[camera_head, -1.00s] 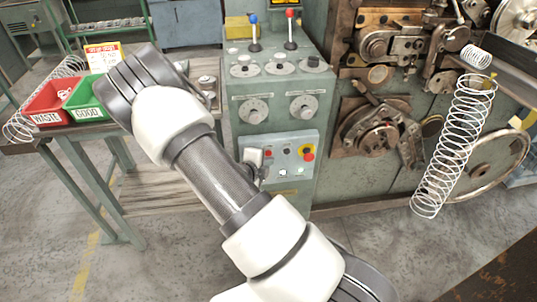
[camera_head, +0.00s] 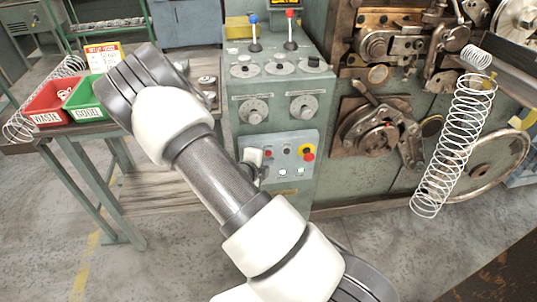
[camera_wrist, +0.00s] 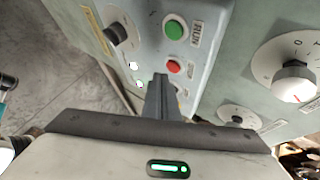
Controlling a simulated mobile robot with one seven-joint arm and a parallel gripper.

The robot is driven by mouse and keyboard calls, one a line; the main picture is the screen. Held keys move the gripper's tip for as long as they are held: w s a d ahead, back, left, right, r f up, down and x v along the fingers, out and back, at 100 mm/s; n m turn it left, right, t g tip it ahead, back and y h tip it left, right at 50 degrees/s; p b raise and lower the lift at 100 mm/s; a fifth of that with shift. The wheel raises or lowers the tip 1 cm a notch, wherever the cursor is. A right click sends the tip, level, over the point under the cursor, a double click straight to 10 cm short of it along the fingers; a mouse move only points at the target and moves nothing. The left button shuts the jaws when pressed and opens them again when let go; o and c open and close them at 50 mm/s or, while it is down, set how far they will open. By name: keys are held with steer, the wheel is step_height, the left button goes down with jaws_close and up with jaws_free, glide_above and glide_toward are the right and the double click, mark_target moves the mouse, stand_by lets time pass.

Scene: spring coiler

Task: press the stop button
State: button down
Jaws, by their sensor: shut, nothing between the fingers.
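The red button (camera_wrist: 173,66) sits on the grey control panel in the wrist view, with a label beside it partly hidden by my fingers. A green button (camera_wrist: 174,31) marked RUN is above it in that view. My gripper (camera_wrist: 160,78) is shut and empty, its fingertips just beside the red button in the picture. I cannot tell whether they touch the panel. In the head view, my arm hides most of the gripper, which is at the left edge of the light blue-grey button panel (camera_head: 290,163).
A red mushroom button (camera_head: 308,156) on yellow is at the panel's right. A dark knob (camera_wrist: 118,33) and small lit buttons (camera_wrist: 133,66) are near my fingers. Dials (camera_head: 254,110) and levers (camera_head: 290,42) are above. A long spring (camera_head: 452,150) hangs at right. Red (camera_head: 46,105) and green bins stand left.

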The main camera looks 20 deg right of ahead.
steer(key=shift+w+d, duration=0.15)
steer(key=shift+w, duration=0.25)
steer(key=shift+w+d+p, duration=0.1)
steer(key=shift+w+p, duration=0.25)
stand_by(0.9)
steer(key=shift+s, duration=0.1)
steer(key=shift+s+a, duration=0.25)
steer(key=shift+s, duration=0.4)
steer(key=shift+s+a+p, duration=0.2)
steer(key=shift+s+a, duration=0.05)
steer(key=shift+s, duration=0.55)
steer(key=shift+s+a+p, duration=0.2)
steer(key=shift+s+p, duration=0.05)
steer(key=shift+s, duration=0.6)
steer(key=shift+s+a+p, duration=0.2)
steer(key=shift+s+a, duration=0.05)
steer(key=shift+s, duration=0.55)
